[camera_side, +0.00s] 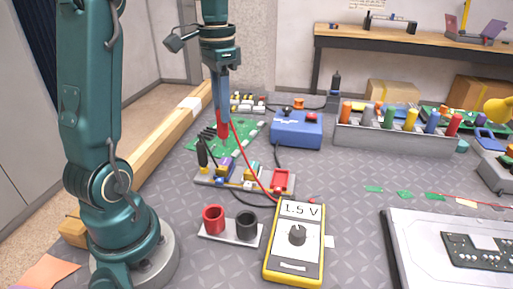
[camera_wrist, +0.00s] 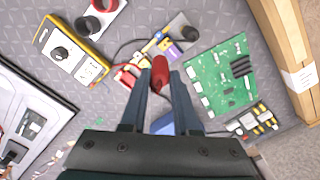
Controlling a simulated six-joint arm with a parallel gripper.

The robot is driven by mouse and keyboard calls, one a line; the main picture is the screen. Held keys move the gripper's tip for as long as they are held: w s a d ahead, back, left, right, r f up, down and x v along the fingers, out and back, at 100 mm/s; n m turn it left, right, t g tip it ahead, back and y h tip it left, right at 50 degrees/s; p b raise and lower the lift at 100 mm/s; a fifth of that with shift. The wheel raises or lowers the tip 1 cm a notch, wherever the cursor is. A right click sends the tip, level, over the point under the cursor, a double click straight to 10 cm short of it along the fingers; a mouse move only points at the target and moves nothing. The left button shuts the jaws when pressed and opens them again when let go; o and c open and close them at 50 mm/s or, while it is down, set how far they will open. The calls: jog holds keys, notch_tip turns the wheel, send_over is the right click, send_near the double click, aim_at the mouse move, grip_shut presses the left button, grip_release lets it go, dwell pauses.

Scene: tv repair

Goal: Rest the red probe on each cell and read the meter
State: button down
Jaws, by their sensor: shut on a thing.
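My gripper (camera_side: 222,104) is shut on the red probe (camera_side: 223,125), which points down above the table. In the wrist view the probe (camera_wrist: 160,80) sits between my two fingers (camera_wrist: 158,98). A red lead runs from it towards the meter. The cell strip (camera_side: 243,180) lies below and nearer the side camera, with small coloured cells; the probe's tip looks apart from them. The black probe (camera_side: 202,153) stands at the strip's left end, and a red block (camera_side: 281,179) is at its right end. The yellow meter (camera_side: 296,242) displays 1.5 V; it also shows in the wrist view (camera_wrist: 68,55).
A holder with a red cup (camera_side: 213,220) and black cup (camera_side: 247,223) stands left of the meter. A green circuit board (camera_wrist: 222,76) lies beside the strip. A blue box (camera_side: 297,129) and grey tray of coloured cylinders (camera_side: 395,138) stand behind. An open panel (camera_side: 418,240) lies front right.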

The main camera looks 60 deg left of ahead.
aim_at(218, 127)
jog(key=shift+s+a+r+n, duration=0.15)
jog(key=shift+s+a+n, duration=0.2)
jog(key=shift+a, duration=0.2)
jog(key=shift+f, duration=2.8)
jog(key=shift+f, duration=0.75)
notch_tip(218, 127, up, 6)
